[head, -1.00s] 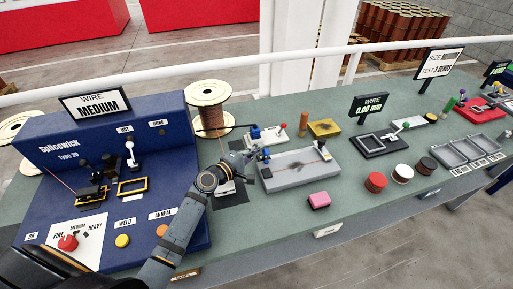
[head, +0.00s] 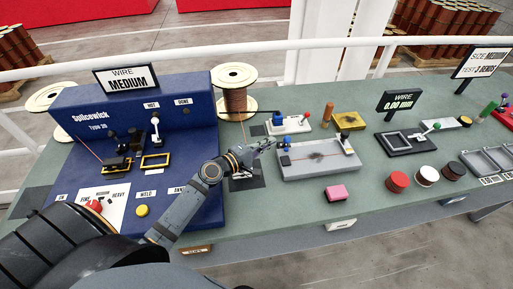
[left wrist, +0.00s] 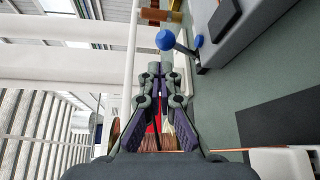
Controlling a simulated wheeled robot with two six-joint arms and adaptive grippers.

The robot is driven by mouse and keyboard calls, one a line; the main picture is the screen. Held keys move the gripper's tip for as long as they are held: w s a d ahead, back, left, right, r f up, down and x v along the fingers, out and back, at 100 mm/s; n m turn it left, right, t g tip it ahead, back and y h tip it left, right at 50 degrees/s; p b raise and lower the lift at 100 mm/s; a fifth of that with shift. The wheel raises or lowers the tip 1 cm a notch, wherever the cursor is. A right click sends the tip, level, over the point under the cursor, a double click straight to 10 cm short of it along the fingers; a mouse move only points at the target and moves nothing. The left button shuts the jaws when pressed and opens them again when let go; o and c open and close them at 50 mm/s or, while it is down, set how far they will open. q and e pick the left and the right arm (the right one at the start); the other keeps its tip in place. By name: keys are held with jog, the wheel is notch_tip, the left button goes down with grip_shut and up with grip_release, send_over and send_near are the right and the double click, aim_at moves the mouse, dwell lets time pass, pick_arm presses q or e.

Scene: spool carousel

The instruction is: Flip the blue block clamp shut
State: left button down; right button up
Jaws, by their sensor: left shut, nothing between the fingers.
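The grey block (head: 318,163) lies on the bench right of the blue machine. Its blue-knobbed clamp (head: 286,143) stands at the block's left end, with the lever sticking up. In the left wrist view the blue ball knob (left wrist: 165,40) and its dark lever show just beyond my fingertips, hinged at the block's edge. My left gripper (head: 268,144) is shut and empty, just left of the knob. It also shows in the left wrist view (left wrist: 160,70), with its fingertips together. I cannot tell whether it touches the knob. My right gripper is out of view.
A white-based fixture with a red knob (head: 306,117) stands behind the block. A wire spool (head: 235,95) stands behind my left gripper. A pink block (head: 341,193) lies in front. The bench front (head: 285,210) is clear.

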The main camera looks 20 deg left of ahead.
pick_arm(q)
jog(key=v, duration=0.7)
jog(key=shift+a, duration=0.1)
